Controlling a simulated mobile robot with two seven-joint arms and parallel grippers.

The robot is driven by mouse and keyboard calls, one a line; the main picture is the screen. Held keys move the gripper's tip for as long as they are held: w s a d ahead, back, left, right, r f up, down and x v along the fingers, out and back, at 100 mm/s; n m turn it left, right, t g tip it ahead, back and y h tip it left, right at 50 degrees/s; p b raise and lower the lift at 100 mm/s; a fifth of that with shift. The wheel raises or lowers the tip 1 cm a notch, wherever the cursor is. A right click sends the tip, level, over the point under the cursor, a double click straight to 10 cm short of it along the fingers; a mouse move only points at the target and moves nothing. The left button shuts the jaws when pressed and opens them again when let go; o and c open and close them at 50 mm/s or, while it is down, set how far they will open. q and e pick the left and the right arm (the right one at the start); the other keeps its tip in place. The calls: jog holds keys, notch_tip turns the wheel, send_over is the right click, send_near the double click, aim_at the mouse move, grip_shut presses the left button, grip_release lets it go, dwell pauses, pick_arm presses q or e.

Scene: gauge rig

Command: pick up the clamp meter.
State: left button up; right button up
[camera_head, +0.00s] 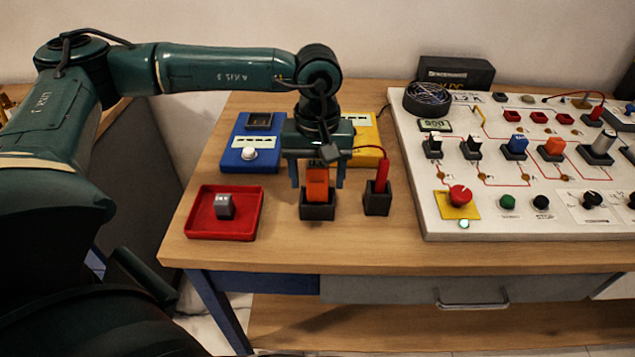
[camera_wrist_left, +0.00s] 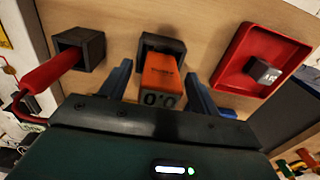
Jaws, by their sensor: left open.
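The orange clamp meter (camera_head: 317,184) stands upright in a dark square holder (camera_head: 317,209) near the front of the wooden table. In the left wrist view the clamp meter (camera_wrist_left: 162,76) shows its orange body and a grey end with a "0.0" display. My left gripper (camera_head: 317,179) is above the holder, pointing down. Its jaws are open, with one finger on each side of the clamp meter; the wrist view shows gaps between the fingers and the body. The clamp meter's lower end is hidden in the holder. My right gripper is not in view.
A red probe (camera_head: 382,172) with a cable stands in a second dark holder (camera_head: 377,203) close on the right. A red tray (camera_head: 190,222) with a small grey block (camera_head: 225,206) is left. Blue (camera_head: 236,158) and yellow (camera_head: 366,160) boxes lie behind. A white control panel (camera_head: 434,205) fills the right.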

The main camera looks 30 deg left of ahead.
pick_arm(q)
jog(key=shift+c, duration=0.5)
jog(key=c, duration=1)
jog(key=shift+c, duration=0.2)
jog(key=shift+r, duration=0.15)
notch_tip(320, 180, up, 10)
jog(key=shift+r, duration=0.25)
notch_tip(320, 180, up, 4)
jog(key=p, duration=0.3)
jog(key=shift+w+r, duration=0.15)
jog(key=shift+r, duration=0.05)
